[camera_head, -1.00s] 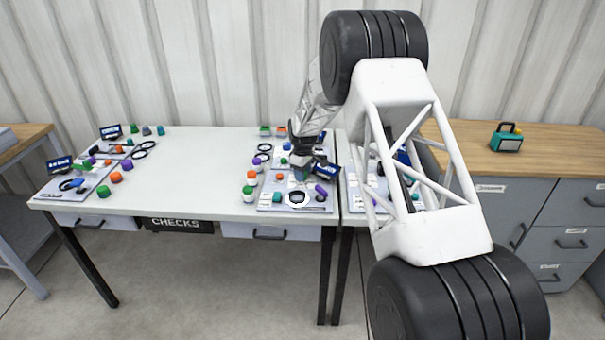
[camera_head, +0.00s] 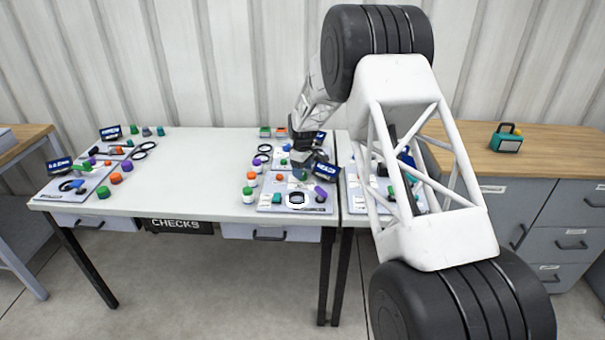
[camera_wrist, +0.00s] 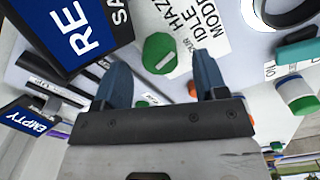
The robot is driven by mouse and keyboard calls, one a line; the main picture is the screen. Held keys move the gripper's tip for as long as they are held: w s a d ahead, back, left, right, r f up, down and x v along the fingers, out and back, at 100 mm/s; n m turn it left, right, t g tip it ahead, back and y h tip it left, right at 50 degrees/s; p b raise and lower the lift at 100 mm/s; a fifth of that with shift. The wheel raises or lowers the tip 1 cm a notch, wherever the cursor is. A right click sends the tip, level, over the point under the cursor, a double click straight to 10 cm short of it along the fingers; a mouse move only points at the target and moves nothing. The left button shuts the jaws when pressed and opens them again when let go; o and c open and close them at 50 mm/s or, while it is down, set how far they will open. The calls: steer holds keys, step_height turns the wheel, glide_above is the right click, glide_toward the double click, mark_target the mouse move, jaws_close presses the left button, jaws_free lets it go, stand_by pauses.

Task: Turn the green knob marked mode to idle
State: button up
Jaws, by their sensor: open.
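The green knob (camera_wrist: 160,52) shows in the wrist view as a round green cap with a pale pointer line. It sits on a light panel beside a printed label (camera_wrist: 203,28) on which "MODE" and "IDLE" can be read. My gripper (camera_wrist: 161,63) is open and empty, with one blue-grey finger on either side of the knob in the picture. I cannot tell how high the fingertips are above the panel or whether they touch the knob. In the head view my gripper (camera_head: 302,160) is over the panel at the right end of the white table, and my arm hides part of it.
A blue sign (camera_wrist: 75,32) stands close to the left finger in the wrist view. The middle of the white table (camera_head: 200,170) is clear.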

steer(key=shift+r, duration=2.75)
steer(key=shift+s+r+n, duration=0.15)
steer(key=shift+r+n, duration=0.05)
steer(key=shift+n, duration=0.7)
steer(key=shift+f, duration=0.15)
steer(key=shift+f, duration=3.8)
steer(key=c, duration=0.9)
